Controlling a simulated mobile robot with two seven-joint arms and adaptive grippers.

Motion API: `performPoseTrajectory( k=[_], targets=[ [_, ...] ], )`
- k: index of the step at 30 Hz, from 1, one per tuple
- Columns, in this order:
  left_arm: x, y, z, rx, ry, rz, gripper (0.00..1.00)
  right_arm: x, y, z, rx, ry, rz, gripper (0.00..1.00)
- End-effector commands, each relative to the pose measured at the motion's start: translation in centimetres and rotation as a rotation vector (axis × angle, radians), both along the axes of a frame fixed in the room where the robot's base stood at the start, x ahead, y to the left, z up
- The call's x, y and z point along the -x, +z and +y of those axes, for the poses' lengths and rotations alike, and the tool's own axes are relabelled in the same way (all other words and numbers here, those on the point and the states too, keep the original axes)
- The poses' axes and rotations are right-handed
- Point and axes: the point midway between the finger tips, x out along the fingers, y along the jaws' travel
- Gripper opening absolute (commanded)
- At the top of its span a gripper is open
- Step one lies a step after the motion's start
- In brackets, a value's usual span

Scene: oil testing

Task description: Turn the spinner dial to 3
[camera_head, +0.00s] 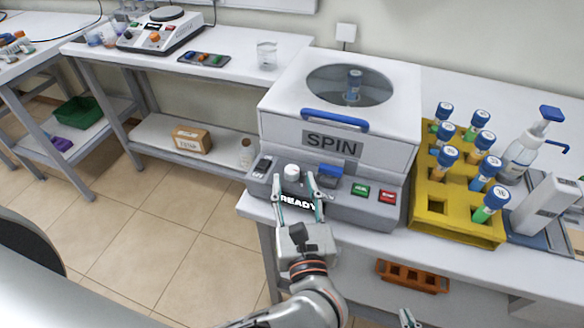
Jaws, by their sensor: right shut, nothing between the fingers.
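The spinner is a white and grey machine (340,110) marked SPIN, with a round window in its lid and a blue handle. On its sloped front panel is a white dial knob (292,172); its number marks are too small to read. My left gripper (294,180) reaches in from below, fingers spread, with the knob between its fingertips in the picture and gaps on both sides; I cannot tell its height above the panel. A display (298,202) reading READY shows between the fingers. My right gripper (409,318) is shut at the bottom edge, mostly out of frame.
An orange rack (412,275) is below the bench.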

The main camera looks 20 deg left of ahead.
Motion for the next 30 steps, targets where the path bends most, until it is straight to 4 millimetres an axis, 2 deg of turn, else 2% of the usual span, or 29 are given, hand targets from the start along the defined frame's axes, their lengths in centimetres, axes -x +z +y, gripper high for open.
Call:
performPoseTrajectory(
  k=[3, 9, 20, 24, 25, 30],
  targets=[
    [-1.8, 0.2, 0.9, -0.003, 0.002, -0.003, 0.39, -0.1, 0.4, 0.0, 0.000, -0.001, -0.002, 0.00],
    [-3.5, 0.1, 1.6, -0.001, 0.000, -0.002, 0.39, -0.1, 0.6, 0.0, -0.001, 0.000, -0.004, 0.00],
    [-3.9, 0.0, 1.8, 0.000, 0.001, 0.000, 0.39, -0.1, 0.6, 0.1, -0.001, 0.000, -0.004, 0.00],
    [-3.9, 0.0, 1.8, 0.000, 0.001, 0.000, 0.06, -0.1, 0.6, 0.1, -0.001, 0.000, -0.004, 0.00],
    [-3.9, 0.0, 1.8, 0.000, 0.001, 0.000, 0.00, -0.1, 0.6, 0.1, -0.001, 0.000, -0.004, 0.00],
    [-3.9, 0.0, 1.8, 0.000, -0.004, 0.000, 0.00, -0.1, 0.6, 0.0, -0.001, 0.000, -0.004, 0.00]
  ],
)
